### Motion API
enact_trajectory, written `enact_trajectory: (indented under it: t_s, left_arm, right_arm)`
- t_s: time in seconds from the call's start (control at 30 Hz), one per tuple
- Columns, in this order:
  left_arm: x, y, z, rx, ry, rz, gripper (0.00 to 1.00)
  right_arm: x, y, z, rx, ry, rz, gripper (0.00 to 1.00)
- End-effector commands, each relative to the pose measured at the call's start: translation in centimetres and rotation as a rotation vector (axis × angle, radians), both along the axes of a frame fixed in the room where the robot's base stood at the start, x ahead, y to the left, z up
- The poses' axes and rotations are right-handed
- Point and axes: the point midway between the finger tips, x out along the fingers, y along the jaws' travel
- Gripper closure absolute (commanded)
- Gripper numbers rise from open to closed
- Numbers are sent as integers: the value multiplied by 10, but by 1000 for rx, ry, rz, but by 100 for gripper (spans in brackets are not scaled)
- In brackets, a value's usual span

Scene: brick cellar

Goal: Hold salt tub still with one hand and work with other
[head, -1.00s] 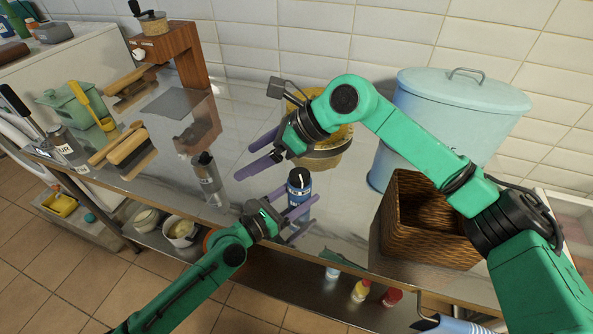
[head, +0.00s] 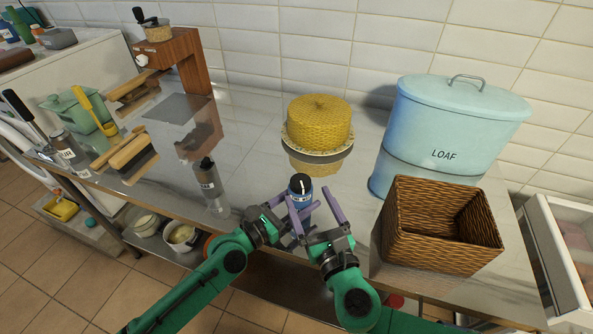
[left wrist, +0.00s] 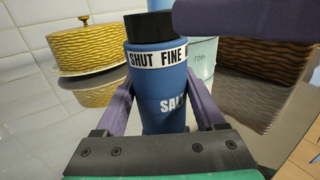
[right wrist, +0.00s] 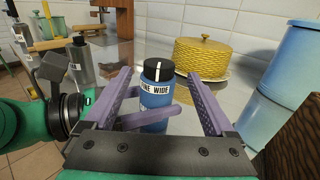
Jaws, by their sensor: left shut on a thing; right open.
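The salt tub (head: 300,187) is a blue cylinder with a black cap, standing upright on the steel counter. In the left wrist view the tub (left wrist: 160,85) shows a white band reading "SHUT FINE" and the letters "SAL". My left gripper (head: 290,213) is shut on its body from the left front. The right wrist view shows the tub (right wrist: 157,90) with "FINE WIDE" on its band and a white line across the cap top. My right gripper (head: 318,218) is open, its fingers pointing at the tub from the right front, spread to either side of it in the right wrist view.
A yellow woven dome (head: 319,122) on a plate stands behind the tub. A blue LOAF bin (head: 445,130) and a brown wicker basket (head: 436,225) stand right. Bare counter lies between tub and dome.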

Motion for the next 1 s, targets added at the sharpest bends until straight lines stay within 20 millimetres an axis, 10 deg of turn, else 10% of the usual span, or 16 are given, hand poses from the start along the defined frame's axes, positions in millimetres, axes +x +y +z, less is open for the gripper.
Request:
enact_trajectory:
  t_s: [0.3, 0.67, 0.9, 1.0]
  left_arm:
    - [0, 0, 1, 0, -1, 0, 93]
    - [0, 0, 0, -1, -1, 0, 93]
    - [0, 0, 0, -1, -1, 0, 93]
    - [0, 0, 0, -1, -1, 0, 93]
  right_arm:
    - [73, 26, 1, 1, -4, 1, 11]
    - [88, 31, 1, 3, -1, 2, 11]
    - [88, 31, 1, 3, -1, 2, 95]
    - [88, 31, 1, 3, -1, 1, 97]
